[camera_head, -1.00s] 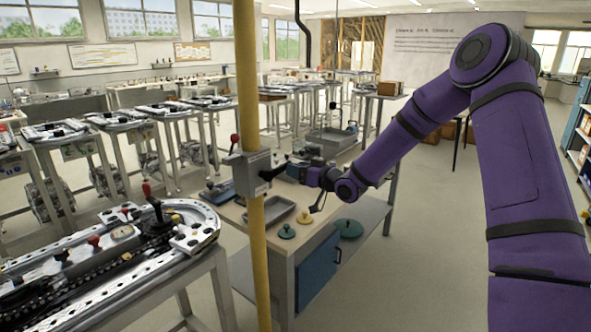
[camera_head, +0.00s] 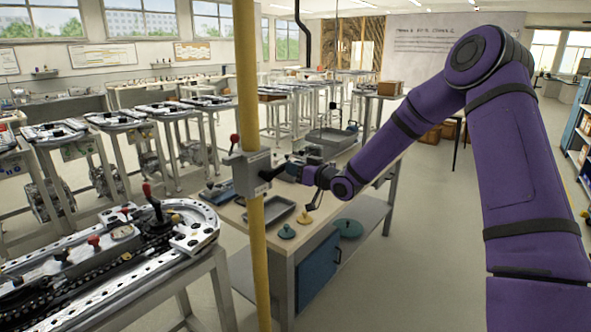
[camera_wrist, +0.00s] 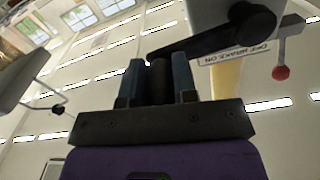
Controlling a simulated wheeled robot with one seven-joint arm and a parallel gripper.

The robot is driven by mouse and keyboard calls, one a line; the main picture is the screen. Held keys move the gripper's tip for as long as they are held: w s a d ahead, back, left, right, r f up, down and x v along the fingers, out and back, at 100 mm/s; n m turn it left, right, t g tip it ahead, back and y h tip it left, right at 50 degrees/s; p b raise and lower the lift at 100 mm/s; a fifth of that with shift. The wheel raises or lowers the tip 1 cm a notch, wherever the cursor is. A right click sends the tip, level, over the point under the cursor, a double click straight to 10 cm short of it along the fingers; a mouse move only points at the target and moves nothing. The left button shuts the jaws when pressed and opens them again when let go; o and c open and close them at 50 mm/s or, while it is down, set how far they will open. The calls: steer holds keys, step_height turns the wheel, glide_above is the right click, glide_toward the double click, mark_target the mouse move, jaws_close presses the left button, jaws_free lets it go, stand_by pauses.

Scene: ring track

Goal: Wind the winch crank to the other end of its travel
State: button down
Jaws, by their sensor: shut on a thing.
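The winch is a grey box (camera_head: 250,173) fixed to a yellow pole (camera_head: 247,75) left of centre in the head view. Its black crank arm (camera_head: 271,173) sticks out from the right side of the box toward my gripper (camera_head: 291,168). In the wrist view the dark crank arm (camera_wrist: 205,38) runs from a round hub (camera_wrist: 252,20) at upper right down to a black handle (camera_wrist: 160,82). My gripper (camera_wrist: 159,78) is shut on that handle, one blue-grey finger on each side. In the head view the grip itself is small and partly hidden by my wrist.
A red-knobbed lever (camera_head: 234,140) stands at the winch box, near a written label (camera_wrist: 236,57). Below is a workbench (camera_head: 300,240) with a grey tray (camera_head: 268,212) and small lidded items. A metal track table (camera_head: 190,235) stands at left. Floor at right is clear.

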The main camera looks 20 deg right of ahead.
steer(key=r+n, duration=0.2)
steer(key=n, duration=0.1)
steer(key=shift+s+a+r, duration=0.1)
steer(key=shift+a+r, duration=0.1)
steer(key=shift+s+a+r+n, duration=0.1)
steer(key=shift+a+r+n, duration=0.05)
steer(key=shift+r+n, duration=0.25)
steer(key=shift+s+a+r+n, duration=0.1)
steer(key=shift+r+n, duration=0.15)
steer(key=shift+n, duration=0.25)
steer(key=s+a+r+n, duration=0.4)
steer(key=a+n, duration=0.3)
steer(key=n, duration=0.7)
steer(key=shift+s+r, duration=0.25)
steer(key=shift+s, duration=0.35)
steer(key=shift+a, duration=0.1)
steer(key=c, duration=0.9)
jaws_free()
